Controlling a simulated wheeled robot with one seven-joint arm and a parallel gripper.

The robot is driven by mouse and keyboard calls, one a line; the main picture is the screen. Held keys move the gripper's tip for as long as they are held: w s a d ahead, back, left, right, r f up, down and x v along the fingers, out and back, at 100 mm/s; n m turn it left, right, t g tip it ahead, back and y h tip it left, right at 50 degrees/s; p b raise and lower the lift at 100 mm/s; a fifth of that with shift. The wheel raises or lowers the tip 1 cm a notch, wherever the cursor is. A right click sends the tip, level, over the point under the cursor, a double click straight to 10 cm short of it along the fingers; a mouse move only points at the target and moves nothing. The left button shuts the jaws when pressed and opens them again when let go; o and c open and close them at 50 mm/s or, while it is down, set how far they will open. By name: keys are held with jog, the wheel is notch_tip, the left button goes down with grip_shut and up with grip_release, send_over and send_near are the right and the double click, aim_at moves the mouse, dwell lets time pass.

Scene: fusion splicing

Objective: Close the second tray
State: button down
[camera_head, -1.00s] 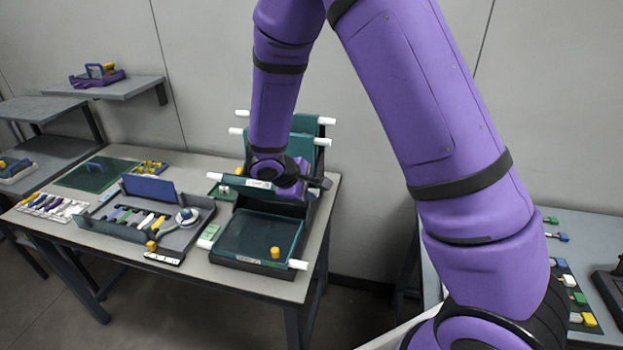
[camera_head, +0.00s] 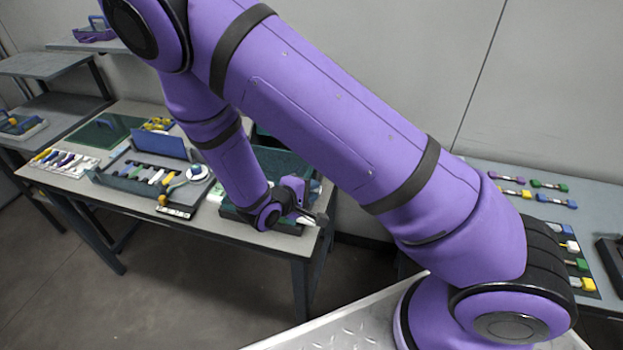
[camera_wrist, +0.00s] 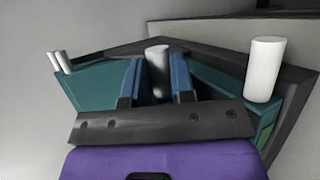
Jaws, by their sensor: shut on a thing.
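The tray unit (camera_head: 288,160) is a dark frame with teal trays on the table, mostly hidden behind my arm in the head view. In the wrist view a teal tray (camera_wrist: 92,86) lies beneath my gripper (camera_wrist: 157,80). Its two blue fingers stand on either side of a white peg (camera_wrist: 158,66) and are shut on it. Another white peg (camera_wrist: 265,66) stands at the right and small white ones (camera_wrist: 62,62) at the left. In the head view my gripper (camera_head: 308,205) is at the unit's front right. Which tray the held peg belongs to is unclear.
A grey open box (camera_head: 150,178) with several coloured parts and a tape roll stands left of the unit. A green mat (camera_head: 105,132) lies behind it. A second table (camera_head: 490,172) with connectors is at the right. The floor in front is clear.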

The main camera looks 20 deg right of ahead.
jog(key=shift+s+a+f, duration=0.15)
jog(key=shift+f, duration=0.8)
jog(key=c, duration=1)
grip_release()
jog(key=v, duration=1.1)
